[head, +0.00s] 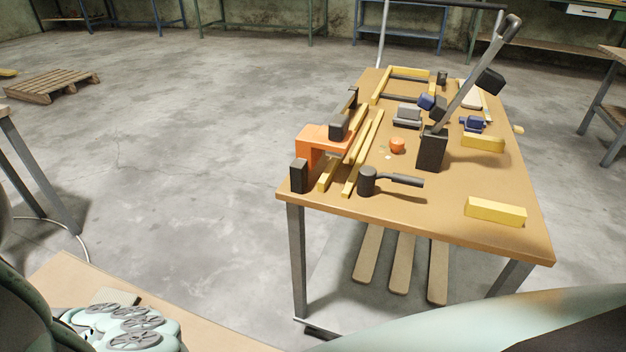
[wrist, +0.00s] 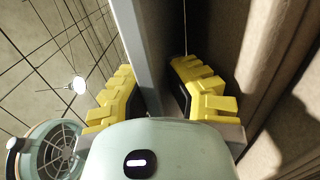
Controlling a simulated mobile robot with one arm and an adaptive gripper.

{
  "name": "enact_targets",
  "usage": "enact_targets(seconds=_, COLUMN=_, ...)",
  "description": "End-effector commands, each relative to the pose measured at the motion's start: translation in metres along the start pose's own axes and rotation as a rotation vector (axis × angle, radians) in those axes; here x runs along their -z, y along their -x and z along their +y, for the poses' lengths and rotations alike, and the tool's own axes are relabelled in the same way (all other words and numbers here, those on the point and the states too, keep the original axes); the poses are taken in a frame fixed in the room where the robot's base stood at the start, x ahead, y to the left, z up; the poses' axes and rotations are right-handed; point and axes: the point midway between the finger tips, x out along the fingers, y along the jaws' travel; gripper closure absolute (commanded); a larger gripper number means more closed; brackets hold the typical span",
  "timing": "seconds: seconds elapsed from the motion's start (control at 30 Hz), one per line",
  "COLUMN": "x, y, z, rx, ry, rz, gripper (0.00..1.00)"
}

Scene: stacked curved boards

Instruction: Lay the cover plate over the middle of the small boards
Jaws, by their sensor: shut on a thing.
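My gripper (wrist: 154,82) shows in the wrist view, with one yellow-padded finger on each side of a long grey, flat-edged piece (wrist: 137,42). It is shut on this piece, which runs up out of the top of the picture. The piece may be the cover plate, but only a narrow strip of it shows. Brown surfaces (wrist: 222,40) lie close along the right side of my gripper; I cannot tell whether they are boards. The head view shows neither my gripper nor the held piece. I cannot make out the small boards for certain in either view.
A wooden workbench (head: 400,217) carries an orange clamp-like tool (head: 325,134), yellow bars, a dark mallet (head: 368,181) and a lever tool (head: 432,150). Three pale slats (head: 402,265) show beneath it. A pallet (head: 50,84) lies at far left. The grey floor between is clear.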

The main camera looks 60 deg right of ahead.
Motion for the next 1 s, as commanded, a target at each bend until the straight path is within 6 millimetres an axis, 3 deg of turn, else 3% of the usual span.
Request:
enact_targets(seconds=0.27, x=0.000, y=-0.001, z=0.001, rx=-0.004, ry=0.000, rz=0.002, gripper=0.58)
enact_targets(seconds=0.57, x=0.000, y=0.001, z=0.001, rx=-0.003, ry=0.000, rz=0.001, gripper=0.58)
enact_targets(seconds=1.0, x=-0.001, y=0.025, z=0.001, rx=-0.003, ry=-0.001, rz=-0.003, gripper=0.58)
